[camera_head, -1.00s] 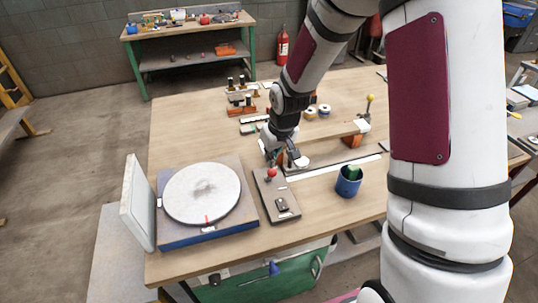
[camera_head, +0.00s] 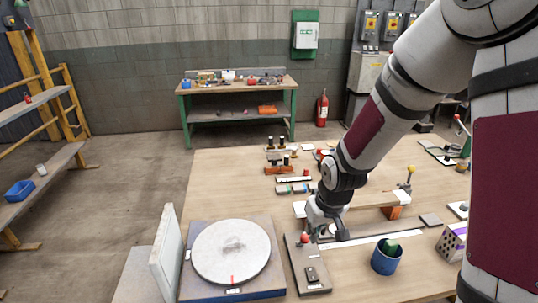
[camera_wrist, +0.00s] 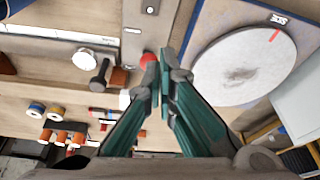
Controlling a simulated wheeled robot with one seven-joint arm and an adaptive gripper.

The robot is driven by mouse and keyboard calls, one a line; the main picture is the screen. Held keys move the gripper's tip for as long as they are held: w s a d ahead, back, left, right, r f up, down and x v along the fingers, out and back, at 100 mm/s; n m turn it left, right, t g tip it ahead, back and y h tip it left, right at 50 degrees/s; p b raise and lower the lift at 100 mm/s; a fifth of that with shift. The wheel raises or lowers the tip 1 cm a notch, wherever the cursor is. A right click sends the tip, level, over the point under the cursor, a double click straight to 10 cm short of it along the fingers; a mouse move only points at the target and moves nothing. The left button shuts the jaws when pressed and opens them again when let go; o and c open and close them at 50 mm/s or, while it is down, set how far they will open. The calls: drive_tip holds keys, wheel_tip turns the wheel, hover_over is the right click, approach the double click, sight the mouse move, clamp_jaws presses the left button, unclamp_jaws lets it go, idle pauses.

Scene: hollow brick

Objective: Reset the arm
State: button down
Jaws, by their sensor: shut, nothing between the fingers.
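My gripper (camera_head: 326,234) is shut and empty, above the wooden bench (camera_head: 220,185). In the head view it hangs just right of a grey control box (camera_head: 308,270) with a red knob (camera_head: 304,238). In the wrist view my gripper's green fingers (camera_wrist: 165,72) meet at the tips, with the red knob (camera_wrist: 147,60) appearing just left of them. I cannot tell how far above the box they are. My arm bends down from the upper right.
A round turntable (camera_head: 228,262) on a blue-sided base stands left of the box. A blue cup (camera_head: 386,260) stands to the right. A wooden bar (camera_head: 372,201) and small parts lie behind my gripper. A second bench (camera_head: 240,100) stands behind, with open floor between.

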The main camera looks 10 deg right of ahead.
drive_tip(key=s+r+m+t+h, duration=0.1)
drive_tip(key=s+r, duration=0.3)
drive_tip(key=r, duration=0.4)
drive_tip(key=s+r, duration=0.4)
drive_tip(key=r, duration=0.5)
drive_tip(key=s+r+m+t, duration=0.1)
drive_tip(key=s+r, duration=0.7)
drive_tip(key=s, duration=0.5)
drive_tip(key=shift+s, duration=0.15)
